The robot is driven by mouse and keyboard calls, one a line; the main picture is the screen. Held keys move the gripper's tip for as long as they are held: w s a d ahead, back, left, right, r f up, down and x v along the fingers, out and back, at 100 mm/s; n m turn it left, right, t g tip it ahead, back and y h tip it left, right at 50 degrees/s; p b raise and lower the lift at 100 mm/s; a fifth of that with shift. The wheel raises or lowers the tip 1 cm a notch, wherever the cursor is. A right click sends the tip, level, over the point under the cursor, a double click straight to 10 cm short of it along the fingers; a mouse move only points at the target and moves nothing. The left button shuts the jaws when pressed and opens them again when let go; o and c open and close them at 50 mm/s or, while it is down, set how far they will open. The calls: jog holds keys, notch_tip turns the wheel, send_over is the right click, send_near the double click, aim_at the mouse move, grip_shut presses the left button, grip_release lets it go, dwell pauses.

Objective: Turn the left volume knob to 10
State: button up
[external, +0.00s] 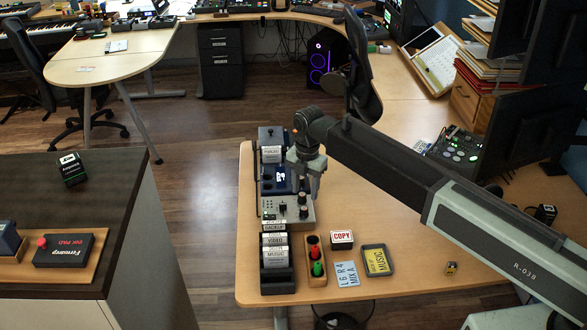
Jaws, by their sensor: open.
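A small panel with knobs (283,210) sits on the wooden desk, at the front of a dark blue device (272,180). Dark knobs show on its pale face, but their marks and settings are too small to read. My gripper (311,192) hangs from the arm with its fingers pointing down, over the right side of the device and near the panel. It is open, and I see nothing held in it. Whether a finger touches a knob I cannot tell. The arm and gripper hide part of the device's right side.
In front of the panel stand a rack of labelled cards (276,257) and a wooden holder (315,262) with red and green items. A COPY box (341,239), a plate (346,274) and a yellow-labelled tray (376,261) lie to the right. The desk front right (420,285) is mostly clear.

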aim_at(304, 208)
notch_tip(304, 208, down, 7)
jog(key=b, duration=0.6)
jog(key=shift+f, duration=0.15)
grip_shut()
